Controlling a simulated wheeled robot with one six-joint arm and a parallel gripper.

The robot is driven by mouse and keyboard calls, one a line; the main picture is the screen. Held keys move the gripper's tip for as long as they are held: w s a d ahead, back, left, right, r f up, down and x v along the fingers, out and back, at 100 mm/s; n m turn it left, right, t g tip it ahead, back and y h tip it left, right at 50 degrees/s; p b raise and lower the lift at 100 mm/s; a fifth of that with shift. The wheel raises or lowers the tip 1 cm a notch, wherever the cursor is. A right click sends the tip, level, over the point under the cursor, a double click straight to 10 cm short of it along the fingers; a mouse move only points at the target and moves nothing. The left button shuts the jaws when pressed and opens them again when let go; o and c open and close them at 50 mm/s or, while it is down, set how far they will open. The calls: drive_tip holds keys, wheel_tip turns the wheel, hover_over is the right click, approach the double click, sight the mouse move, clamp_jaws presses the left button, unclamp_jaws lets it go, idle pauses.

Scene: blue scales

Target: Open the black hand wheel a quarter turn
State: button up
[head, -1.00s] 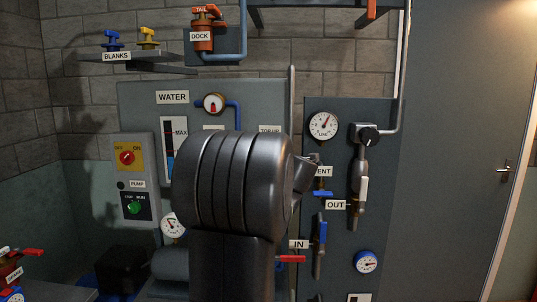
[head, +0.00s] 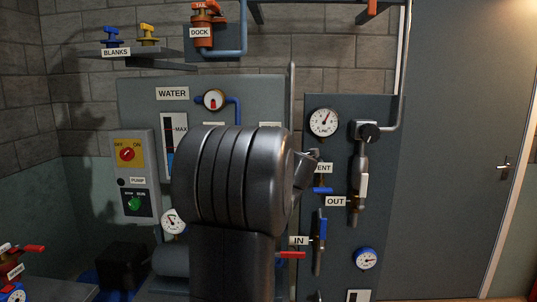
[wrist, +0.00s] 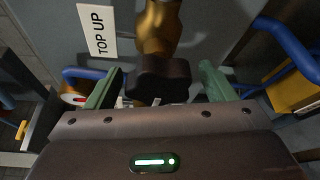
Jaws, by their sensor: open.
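The black hand wheel (wrist: 160,80) is in the middle of the wrist view, on a brass valve body (wrist: 158,30) beside the TOP UP label (wrist: 97,31). My gripper (wrist: 162,69) is open, one green finger to the left of the wheel and one to the right. A gap shows on each side, so neither finger seems to touch it. In the head view my arm hides the wheel and the gripper.
A blue pipe (wrist: 284,45) curves close on the right in the wrist view, another (wrist: 88,74) on the left. In the head view, a black knob (head: 368,133) and a LINE gauge (head: 323,122) sit on the right panel. Red and blue lever handles are near my arm.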

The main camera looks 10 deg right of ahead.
drive_tip(key=s+d+r, duration=0.1)
drive_tip(key=s, duration=1.2)
drive_tip(key=shift+s+d+r+b, duration=0.15)
drive_tip(key=shift+s+d+b, duration=0.05)
drive_tip(key=shift+s+b, duration=0.15)
drive_tip(key=shift+w, duration=0.1)
drive_tip(key=w, duration=0.4)
drive_tip(key=w+a+f, duration=0.1)
drive_tip(key=w, duration=0.8)
drive_tip(key=shift+w+a+f, duration=0.15)
drive_tip(key=shift+w+a, duration=0.05)
drive_tip(key=shift+w, duration=0.1)
drive_tip(key=shift+p, duration=0.3)
